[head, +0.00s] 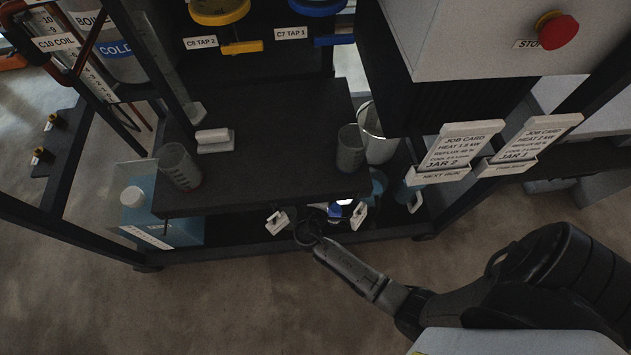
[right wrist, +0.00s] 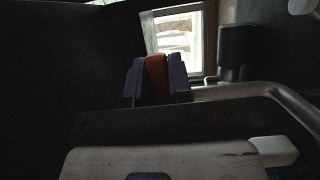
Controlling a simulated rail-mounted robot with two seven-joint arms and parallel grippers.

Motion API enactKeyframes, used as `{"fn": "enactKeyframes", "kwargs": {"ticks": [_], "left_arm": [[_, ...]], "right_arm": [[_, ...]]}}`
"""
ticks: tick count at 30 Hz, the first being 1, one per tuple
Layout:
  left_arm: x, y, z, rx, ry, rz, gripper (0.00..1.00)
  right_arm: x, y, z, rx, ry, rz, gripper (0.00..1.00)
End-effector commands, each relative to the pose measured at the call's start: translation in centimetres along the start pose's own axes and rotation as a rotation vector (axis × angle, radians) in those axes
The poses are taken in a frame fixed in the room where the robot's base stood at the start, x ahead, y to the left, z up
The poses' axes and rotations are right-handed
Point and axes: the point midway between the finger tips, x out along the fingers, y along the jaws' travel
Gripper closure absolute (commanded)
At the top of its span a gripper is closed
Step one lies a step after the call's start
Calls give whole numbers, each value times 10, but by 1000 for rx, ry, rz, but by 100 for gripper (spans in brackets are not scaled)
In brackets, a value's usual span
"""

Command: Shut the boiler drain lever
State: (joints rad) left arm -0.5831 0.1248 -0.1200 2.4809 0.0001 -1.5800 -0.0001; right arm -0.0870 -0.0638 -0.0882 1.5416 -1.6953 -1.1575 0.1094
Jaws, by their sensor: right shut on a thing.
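An orange lever-like piece (right wrist: 156,68), which looks like the drain lever, stands between the two dark blue-purple fingers of my right gripper (right wrist: 157,84) in the right wrist view. The fingers are shut on it, one on each side. In the head view my right arm reaches from the lower right to the front edge of the dark shelf. The lever cannot be made out there; the shelf hides much of the space beneath. Whether the lever's valve is open or shut cannot be told. My left gripper is not in view.
The dark shelf (head: 265,125) carries a beaker (head: 179,166) at left, a white block (head: 214,140) and another beaker (head: 350,149) at right. A blue container (head: 170,213) stands below left. Job card holders (head: 460,150) stick out at right. The floor in front is clear.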

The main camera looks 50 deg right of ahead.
Motion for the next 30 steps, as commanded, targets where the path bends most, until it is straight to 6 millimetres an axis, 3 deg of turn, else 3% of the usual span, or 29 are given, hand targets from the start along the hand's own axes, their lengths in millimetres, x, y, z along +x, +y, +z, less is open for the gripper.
{"fn": "enactKeyframes", "kwargs": {"ticks": [5, 6, 13, 23, 30], "left_arm": [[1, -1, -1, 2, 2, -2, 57], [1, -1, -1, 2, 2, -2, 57], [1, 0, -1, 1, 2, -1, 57], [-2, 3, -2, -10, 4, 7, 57], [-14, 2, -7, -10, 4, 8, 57]], "right_arm": [[-1, 0, -2, -4, 5, 4, 100], [-1, 0, -2, -4, 5, 4, 77], [-1, 0, -2, -2, 5, 3, 55], [-6, 1, -2, -2, 4, 0, 55], [-44, 2, -2, -3, 6, -2, 55]]}}
